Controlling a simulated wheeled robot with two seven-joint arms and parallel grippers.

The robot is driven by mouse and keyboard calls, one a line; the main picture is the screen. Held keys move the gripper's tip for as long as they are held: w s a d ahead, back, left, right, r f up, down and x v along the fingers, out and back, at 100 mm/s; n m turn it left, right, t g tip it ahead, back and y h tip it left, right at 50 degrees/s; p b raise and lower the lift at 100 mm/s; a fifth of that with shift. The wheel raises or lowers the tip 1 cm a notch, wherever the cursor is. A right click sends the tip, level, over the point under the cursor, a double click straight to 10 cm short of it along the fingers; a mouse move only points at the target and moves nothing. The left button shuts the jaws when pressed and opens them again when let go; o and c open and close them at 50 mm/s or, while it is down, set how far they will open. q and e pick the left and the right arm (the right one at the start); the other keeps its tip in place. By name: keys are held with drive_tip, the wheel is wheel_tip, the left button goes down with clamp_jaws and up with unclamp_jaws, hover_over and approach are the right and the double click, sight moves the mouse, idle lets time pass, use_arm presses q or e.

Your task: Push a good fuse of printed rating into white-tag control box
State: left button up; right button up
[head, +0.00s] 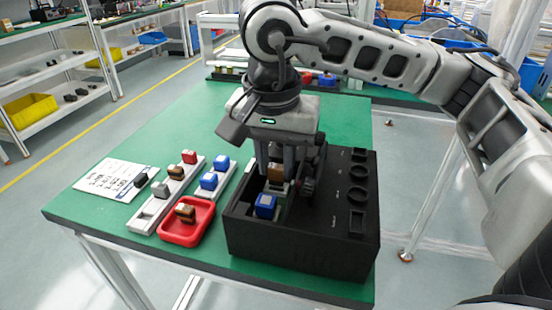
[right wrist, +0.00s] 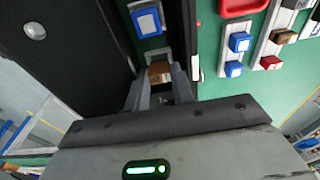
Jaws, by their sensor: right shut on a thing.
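The black control box (head: 330,245) stands at the right front of the green table, with an open recess in its top. My right gripper (head: 277,172) points down into this recess, shut on a brown fuse (head: 274,173). The held brown fuse also shows between the fingers in the right wrist view (right wrist: 160,71). I cannot tell whether it is seated, as its underside is hidden. A blue fuse (head: 265,205) stands in the recess nearer the front. A small white patch (right wrist: 195,67) shows at the box edge. My left gripper is not in view.
A red tray (head: 205,232) with a brown fuse (head: 184,212) lies left of the box. Two white racks hold blue fuses (head: 208,181), a red fuse (head: 189,157) and others. A printed sheet (head: 105,185) lies at far left.

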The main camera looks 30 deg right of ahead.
drive_tip(key=o, duration=1.1)
drive_tip(key=shift+s+f, duration=0.1)
drive_tip(key=shift+f, duration=0.1)
drive_tip(key=shift+c, duration=0.2)
drive_tip(key=shift+a+r, duration=0.1)
use_arm(q)
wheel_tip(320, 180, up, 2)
drive_tip(key=p, duration=0.4)
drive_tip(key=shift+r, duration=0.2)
use_arm(e)
wheel_tip(320, 180, up, 16)
drive_tip(key=s+a, duration=0.1)
drive_tip(key=shift+a, duration=0.15)
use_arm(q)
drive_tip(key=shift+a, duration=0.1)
use_arm(e)
drive_tip(key=shift+s, duration=0.1)
